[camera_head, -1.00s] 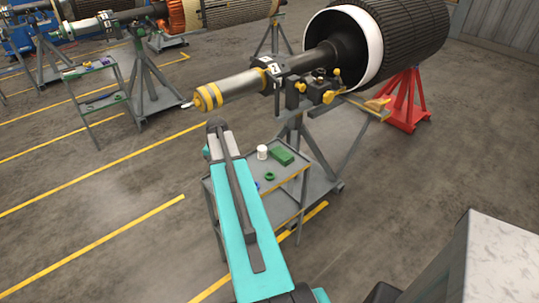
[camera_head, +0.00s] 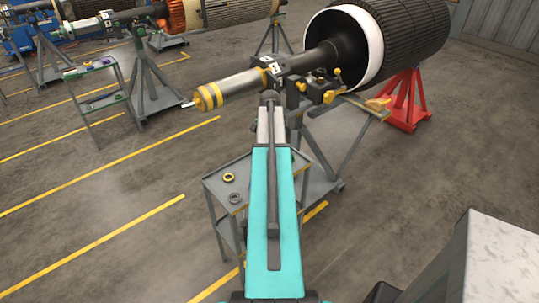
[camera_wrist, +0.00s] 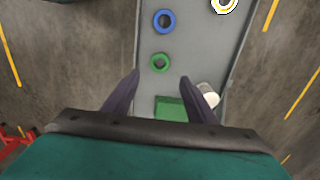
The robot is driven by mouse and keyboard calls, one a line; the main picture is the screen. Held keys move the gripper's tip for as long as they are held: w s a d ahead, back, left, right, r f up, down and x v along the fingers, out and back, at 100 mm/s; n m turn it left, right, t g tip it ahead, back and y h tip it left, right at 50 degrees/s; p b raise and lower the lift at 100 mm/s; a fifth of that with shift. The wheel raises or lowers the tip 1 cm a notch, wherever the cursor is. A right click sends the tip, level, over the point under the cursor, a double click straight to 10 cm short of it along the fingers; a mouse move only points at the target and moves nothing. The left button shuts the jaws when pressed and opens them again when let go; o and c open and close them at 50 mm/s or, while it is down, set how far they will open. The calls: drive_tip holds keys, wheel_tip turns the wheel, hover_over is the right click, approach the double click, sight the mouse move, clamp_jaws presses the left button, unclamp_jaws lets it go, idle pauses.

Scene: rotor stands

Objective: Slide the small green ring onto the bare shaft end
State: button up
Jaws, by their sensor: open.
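The small green ring (camera_wrist: 160,62) lies flat on the grey cart top in the wrist view, just beyond the gap between my fingertips. My gripper (camera_wrist: 160,76) is open and empty above the cart, with one dark finger on each side. Its height above the ring is hard to tell. In the head view my arm hides the green ring and the gripper. The shaft (camera_head: 242,86) is a silver cylinder with yellow bands near its free end, pointing left on a stand. No ring shows on its narrow tip (camera_head: 188,105).
A large black rotor (camera_head: 400,40) and red stand (camera_head: 405,100) are at right.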

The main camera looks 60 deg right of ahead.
drive_tip(key=shift+f, duration=0.15)
drive_tip(key=shift+f+b, duration=2.55)
drive_tip(key=shift+f, duration=2.3)
